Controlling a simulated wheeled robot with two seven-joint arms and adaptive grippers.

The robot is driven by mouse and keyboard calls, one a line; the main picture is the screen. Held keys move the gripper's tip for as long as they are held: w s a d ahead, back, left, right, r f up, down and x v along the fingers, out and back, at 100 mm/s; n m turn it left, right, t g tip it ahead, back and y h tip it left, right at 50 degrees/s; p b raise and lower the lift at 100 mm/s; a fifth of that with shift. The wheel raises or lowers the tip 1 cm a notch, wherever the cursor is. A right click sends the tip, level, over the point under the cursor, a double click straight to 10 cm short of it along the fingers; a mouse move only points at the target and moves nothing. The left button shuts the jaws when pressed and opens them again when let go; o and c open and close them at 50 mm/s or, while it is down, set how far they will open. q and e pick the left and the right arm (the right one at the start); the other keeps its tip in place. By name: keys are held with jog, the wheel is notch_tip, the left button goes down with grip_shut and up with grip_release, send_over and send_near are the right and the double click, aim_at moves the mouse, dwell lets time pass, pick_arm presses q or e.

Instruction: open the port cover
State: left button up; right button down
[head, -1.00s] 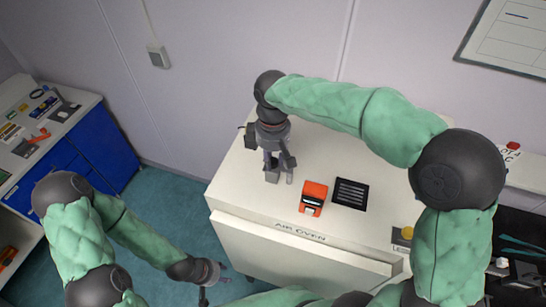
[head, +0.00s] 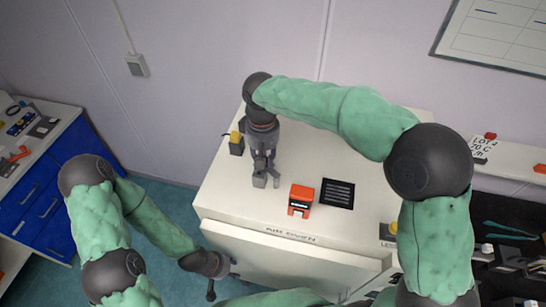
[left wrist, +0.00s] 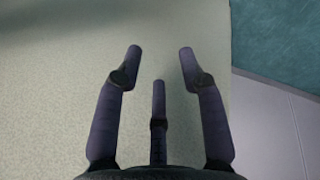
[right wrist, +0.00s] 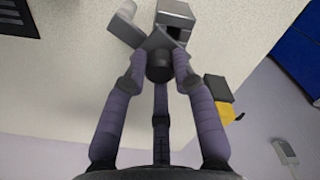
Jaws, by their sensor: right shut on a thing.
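My right gripper (right wrist: 160,68) is shut on the dark round knob of a grey plate, which looks like the port cover (right wrist: 153,44). The plate sits at an angle beside a grey port box (right wrist: 176,10), whose dark opening partly shows. In the head view my right gripper (head: 264,168) points down at the small grey port parts (head: 260,181) on top of the white oven. I cannot tell how far the cover is turned. My left gripper (head: 222,268) is low, left of the oven front; its fingers (left wrist: 160,52) are spread and empty.
The white oven (head: 225,190) carries an orange device (head: 300,200) and a black vent grille (head: 337,193) to the right of the port. A dark block with a yellow part (head: 237,143) stands behind left. A blue cabinet (head: 50,200) is at the far left.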

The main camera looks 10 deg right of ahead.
jog(key=shift+w+d+f+m, duration=0.1)
jog(key=shift+w+d+m, duration=0.1)
jog(key=shift+m, duration=0.3)
jog(key=shift+w+d+m, duration=0.1)
jog(key=shift+d+m, duration=0.1)
jog(key=shift+m, duration=0.3)
jog(key=m, duration=0.1)
jog(key=d+m, duration=0.1)
jog(key=m, duration=0.1)
jog(key=shift+w+d+m+b, duration=0.15)
jog(key=shift+d+m+b, duration=0.15)
jog(key=shift+b, duration=0.1)
jog(key=m, duration=0.1)
jog(key=d+m, duration=0.1)
jog(key=m, duration=0.1)
jog(key=shift+d, duration=0.15)
jog(key=shift+s+d+m+b, duration=0.1)
jog(key=shift+d+m+b, duration=0.15)
jog(key=shift+m, duration=0.45)
jog(key=shift+s+d+m+b, duration=0.1)
jog(key=shift+d+m+b, duration=0.15)
jog(key=shift+m, duration=0.45)
jog(key=c, duration=1)
grip_release()
